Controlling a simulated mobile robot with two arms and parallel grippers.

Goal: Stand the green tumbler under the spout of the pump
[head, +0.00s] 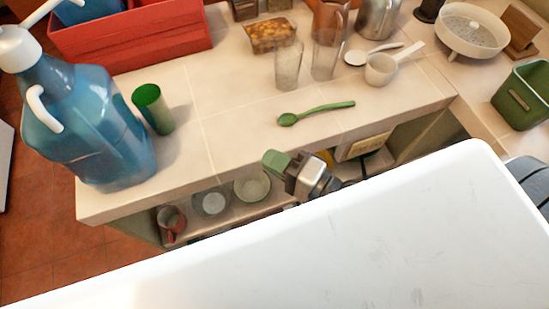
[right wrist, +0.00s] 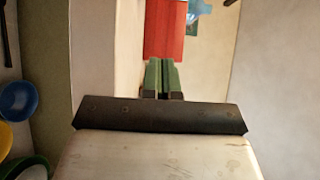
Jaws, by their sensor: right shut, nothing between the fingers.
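The green tumbler (head: 157,113) stands upright on the counter in the head view, just right of the large blue pump bottle (head: 90,130). The bottle has a white pump head (head: 16,48) with its spout (head: 38,14) reaching toward the upper right, partly cut off by the picture edge. The tumbler is apart from my right gripper (head: 272,160), which hangs by the counter's front edge, to the lower right of it. Its green fingers are shut and empty; they also show together in the right wrist view (right wrist: 163,78). My left gripper is not in view.
A green spoon (head: 315,113) lies on the counter (head: 225,130). Two clear glasses (head: 288,66) and a white scoop (head: 385,68) stand behind it. A red crate (head: 135,35) is at the back left.

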